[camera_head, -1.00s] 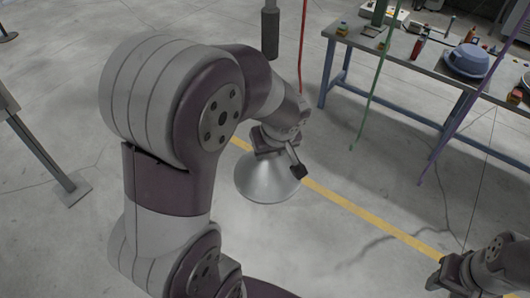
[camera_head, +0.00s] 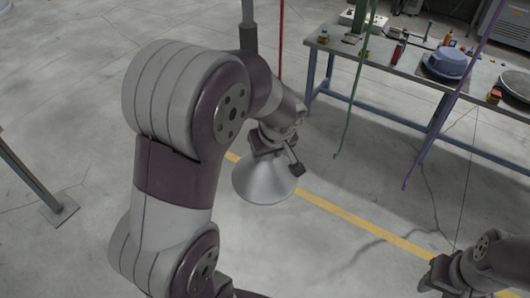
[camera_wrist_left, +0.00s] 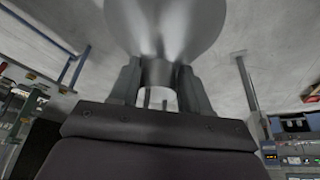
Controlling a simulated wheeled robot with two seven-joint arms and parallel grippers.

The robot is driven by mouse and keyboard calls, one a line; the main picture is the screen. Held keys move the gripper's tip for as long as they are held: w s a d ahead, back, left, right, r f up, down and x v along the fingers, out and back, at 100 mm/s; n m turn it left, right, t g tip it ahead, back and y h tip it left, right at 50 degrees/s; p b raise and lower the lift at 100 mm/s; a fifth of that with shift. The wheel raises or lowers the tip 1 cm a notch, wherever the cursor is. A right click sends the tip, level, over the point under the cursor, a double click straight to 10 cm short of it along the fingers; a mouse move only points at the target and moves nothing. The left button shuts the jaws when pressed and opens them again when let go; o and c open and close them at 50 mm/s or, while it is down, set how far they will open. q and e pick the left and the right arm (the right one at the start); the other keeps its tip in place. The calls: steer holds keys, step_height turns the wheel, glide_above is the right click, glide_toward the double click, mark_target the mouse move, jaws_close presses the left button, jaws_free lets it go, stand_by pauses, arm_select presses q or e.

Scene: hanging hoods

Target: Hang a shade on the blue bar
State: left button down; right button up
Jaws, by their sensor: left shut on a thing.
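A light grey cone-shaped shade (camera_head: 264,181) hangs below my left gripper (camera_head: 279,158), wide end down, clear of other things. In the left wrist view, the two fingers of the left gripper (camera_wrist_left: 158,88) are shut on the narrow neck of the shade (camera_wrist_left: 164,30). My right gripper (camera_head: 429,279) is at the lower right edge in the head view, and its finger gap cannot be made out. I cannot make out a blue hanging bar. Red (camera_head: 281,42), green (camera_head: 356,85) and purple (camera_head: 444,112) strips hang behind the shade.
A workbench (camera_head: 392,68) with blue legs stands at the upper right, holding a blue hat-shaped object (camera_head: 446,63) and small tools. A grey post (camera_head: 249,25) comes down at the top. A metal stand foot (camera_head: 60,209) is at the left. A yellow line crosses the open floor.

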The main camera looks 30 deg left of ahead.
arm_select(q)
steer(key=shift+w, duration=0.15)
steer(key=shift+w+d, duration=0.1)
steer(key=shift+w, duration=1.05)
steer(key=shift+w+d, duration=0.15)
steer(key=shift+w, duration=1.3)
steer(key=shift+f+b, duration=1.4)
steer(key=shift+b, duration=0.1)
steer(key=shift+r, duration=0.1)
steer(key=shift+c, duration=2.2)
jaws_free()
